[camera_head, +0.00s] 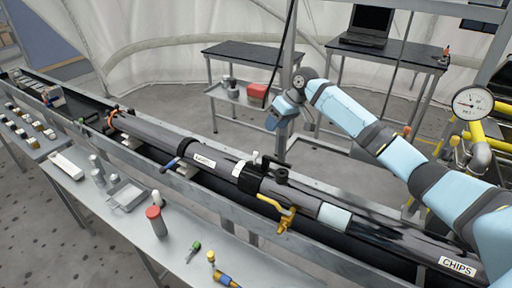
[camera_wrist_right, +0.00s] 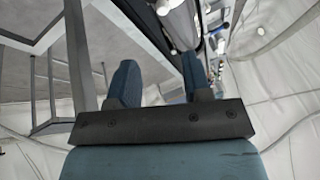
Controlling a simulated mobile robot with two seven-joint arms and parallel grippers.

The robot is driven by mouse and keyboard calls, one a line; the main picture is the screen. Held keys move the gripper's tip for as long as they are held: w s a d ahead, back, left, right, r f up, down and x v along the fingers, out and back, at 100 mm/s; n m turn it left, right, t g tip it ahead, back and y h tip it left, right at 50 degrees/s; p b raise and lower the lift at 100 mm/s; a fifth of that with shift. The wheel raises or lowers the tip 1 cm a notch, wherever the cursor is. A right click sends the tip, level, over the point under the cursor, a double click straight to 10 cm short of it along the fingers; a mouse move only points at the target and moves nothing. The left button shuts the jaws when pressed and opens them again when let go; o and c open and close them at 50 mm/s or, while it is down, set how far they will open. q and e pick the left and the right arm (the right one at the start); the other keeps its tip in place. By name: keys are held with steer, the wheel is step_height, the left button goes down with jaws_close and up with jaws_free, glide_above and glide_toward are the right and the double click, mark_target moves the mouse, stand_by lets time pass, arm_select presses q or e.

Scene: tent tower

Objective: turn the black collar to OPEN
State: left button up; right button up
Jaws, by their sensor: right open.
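A dark tube lies in a long metal trough that runs diagonally across the head view. What looks like the black collar (camera_head: 250,181) sits around this tube near the middle, with a small white tab beside it. I cannot read whether it is at OPEN. My right gripper (camera_head: 277,116) is above and behind the tube, clear of the collar, and points downward. In the right wrist view my right gripper (camera_wrist_right: 160,84) has its two fingers apart with nothing between them. My left gripper is not in view.
A yellow handle (camera_head: 286,215) sticks out in front of the tube, right of the collar. A blue handle (camera_head: 171,164) is further left. A pressure gauge (camera_head: 473,103) with yellow pipes stands at right. The front bench (camera_head: 105,208) holds a red-capped cylinder (camera_head: 156,221) and small parts.

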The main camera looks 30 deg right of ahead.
mark_target(257, 153)
steer(key=a+f, duration=0.2)
steer(key=f, duration=0.1)
steer(key=shift+w+p, duration=0.15)
steer(key=shift+p, duration=0.25)
steer(key=x, duration=0.6)
steer(key=p+x, duration=0.1)
steer(key=x, duration=0.2)
steer(key=shift+w+d+f, duration=0.1)
steer(key=shift+w+f, duration=0.1)
steer(key=shift+f, duration=0.25)
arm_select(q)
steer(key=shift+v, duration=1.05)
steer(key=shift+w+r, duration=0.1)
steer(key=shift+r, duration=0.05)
arm_select(e)
steer(key=shift+c, duration=0.2)
jaws_close()
